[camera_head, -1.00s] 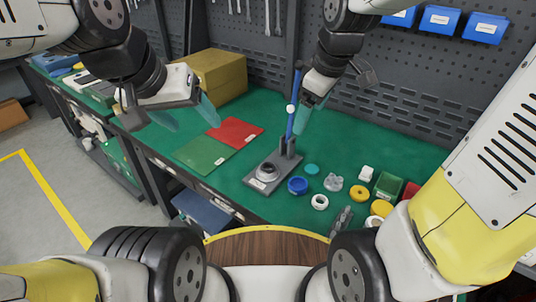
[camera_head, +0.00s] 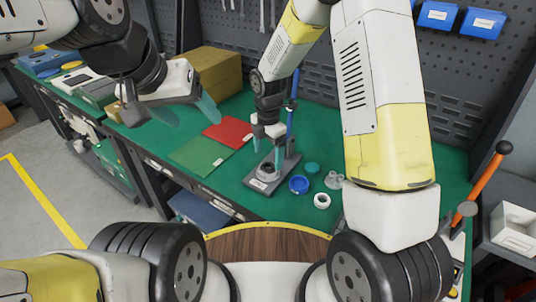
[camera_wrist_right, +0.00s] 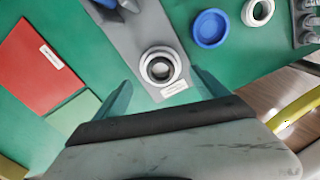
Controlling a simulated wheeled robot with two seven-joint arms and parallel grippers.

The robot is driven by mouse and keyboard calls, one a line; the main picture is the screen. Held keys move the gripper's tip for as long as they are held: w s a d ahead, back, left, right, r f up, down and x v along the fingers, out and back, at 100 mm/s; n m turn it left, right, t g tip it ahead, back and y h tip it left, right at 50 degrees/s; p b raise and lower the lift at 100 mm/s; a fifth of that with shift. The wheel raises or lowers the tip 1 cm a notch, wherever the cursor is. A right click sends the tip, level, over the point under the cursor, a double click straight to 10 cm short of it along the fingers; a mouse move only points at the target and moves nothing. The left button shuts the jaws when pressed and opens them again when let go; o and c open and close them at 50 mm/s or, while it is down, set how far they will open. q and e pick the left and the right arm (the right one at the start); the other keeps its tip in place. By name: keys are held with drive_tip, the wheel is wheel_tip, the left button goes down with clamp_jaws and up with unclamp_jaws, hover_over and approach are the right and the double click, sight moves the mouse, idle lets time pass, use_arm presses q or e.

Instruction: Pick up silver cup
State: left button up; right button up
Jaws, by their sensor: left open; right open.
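The silver cup (camera_head: 267,171) is a small round ringed piece with a dark centre. It sits on the grey base plate of a test fixture (camera_head: 263,185) and shows from above in the right wrist view (camera_wrist_right: 161,66). My right gripper (camera_head: 268,150) is open and points down just above the cup. In the wrist view its two fingers (camera_wrist_right: 163,92) are spread to the left and right of the cup, nothing between them held. My left gripper (camera_head: 187,112) is open and empty, over the far left part of the bench.
The fixture has a blue lever (camera_head: 291,115) behind the cup. A blue ring (camera_head: 299,184) and a white ring (camera_head: 321,200) lie right of it. Red (camera_head: 228,131) and green (camera_head: 200,155) sheets lie to the left, with a cardboard box (camera_head: 217,75) behind. My right arm hides the bench's right side.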

sight(268, 166)
wheel_tip(268, 166, down, 5)
drive_tip(key=shift+s+f, duration=0.1)
drive_tip(key=c, duration=1.4)
drive_tip(key=shift+r, duration=0.2)
